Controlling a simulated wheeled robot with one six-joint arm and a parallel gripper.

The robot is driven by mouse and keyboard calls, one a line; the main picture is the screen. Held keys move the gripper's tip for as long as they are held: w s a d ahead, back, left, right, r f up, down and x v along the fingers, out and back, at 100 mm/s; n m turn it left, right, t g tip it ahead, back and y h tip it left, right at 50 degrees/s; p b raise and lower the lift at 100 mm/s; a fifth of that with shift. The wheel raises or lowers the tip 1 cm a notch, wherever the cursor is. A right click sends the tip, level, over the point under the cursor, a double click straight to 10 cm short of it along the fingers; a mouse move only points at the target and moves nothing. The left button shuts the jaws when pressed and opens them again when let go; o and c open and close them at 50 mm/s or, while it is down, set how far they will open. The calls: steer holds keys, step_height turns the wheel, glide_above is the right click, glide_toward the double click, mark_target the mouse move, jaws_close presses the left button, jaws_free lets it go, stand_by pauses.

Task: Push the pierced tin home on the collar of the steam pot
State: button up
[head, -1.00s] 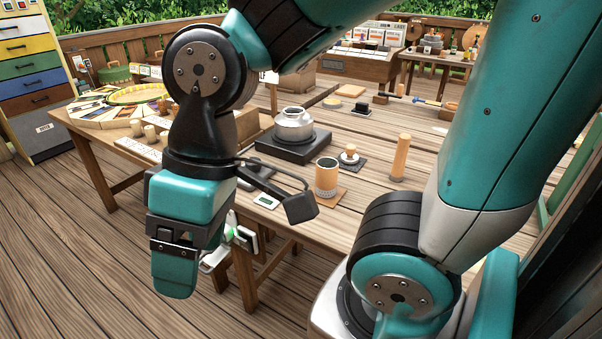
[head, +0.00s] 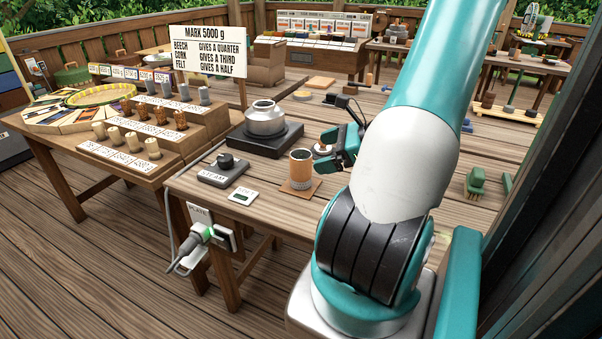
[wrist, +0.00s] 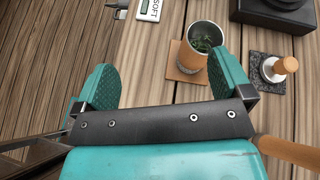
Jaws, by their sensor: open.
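The tin (head: 301,170) is a metal cup with a tan cork-like band, standing upright on a tan mat, apart from the pot. In the wrist view the tin (wrist: 187,57) is open at the top, with dark green bits inside. My gripper (head: 346,152) is just right of the tin, partly hidden by my arm. In the wrist view my gripper (wrist: 168,82) is open and empty, its right fingertip near the tin.
A wooden-handled stamper (wrist: 284,66) stands on a dark pad right of the tin. A wooden rod (wrist: 288,150) is close beside my gripper's right side. A small display (head: 243,196) and a knob box (head: 222,170) lie at the table's front left. A stepped rack (head: 170,128) stands farther left.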

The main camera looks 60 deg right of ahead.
mark_target(310, 159)
steer(key=s+d+f+m+t+h, duration=0.1)
steer(key=s+d+f+m+h, duration=0.1)
steer(key=s+d+m+h, duration=0.25)
steer(key=shift+m+t+y, duration=0.3)
steer(key=shift+m+y, duration=0.05)
steer(key=shift+y, duration=0.4)
steer(key=p+x, duration=0.1)
steer(key=x, duration=0.9)
steer(key=shift+a+f, duration=0.1)
steer(key=shift+f, duration=0.1)
steer(key=shift+p+x, duration=0.7)
steer(key=shift+x, duration=2.05)
steer(key=shift+c, duration=0.2)
steer(key=shift+r, duration=0.1)
steer(key=c, duration=1.1)
